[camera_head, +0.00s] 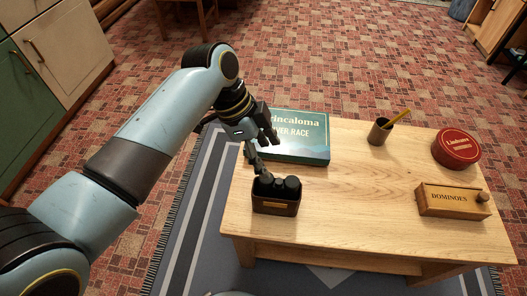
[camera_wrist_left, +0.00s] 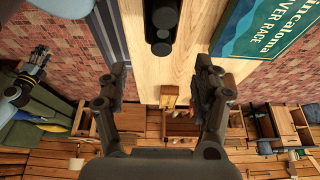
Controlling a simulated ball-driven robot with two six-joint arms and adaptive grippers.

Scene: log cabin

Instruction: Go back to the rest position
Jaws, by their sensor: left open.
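My left gripper (camera_head: 264,148) hangs over the left part of the wooden table, just above and behind a small dark box (camera_head: 276,207) that holds black cylinders (camera_head: 277,186). In the left wrist view its two fingers (camera_wrist_left: 160,78) are spread wide apart with nothing between them. Black round-ended shapes show at the top of that view. A teal game box (camera_head: 303,145) lies flat behind and to the right of the gripper, partly hidden by it.
The wooden table (camera_head: 350,200) also carries a brown cup (camera_head: 379,133) with a yellow stick, a round red tin (camera_head: 456,148) and a dominoes box (camera_head: 447,202). Its middle is clear. Cabinets (camera_head: 62,45) stand at the left, and open tiled floor (camera_head: 330,55) lies behind the table.

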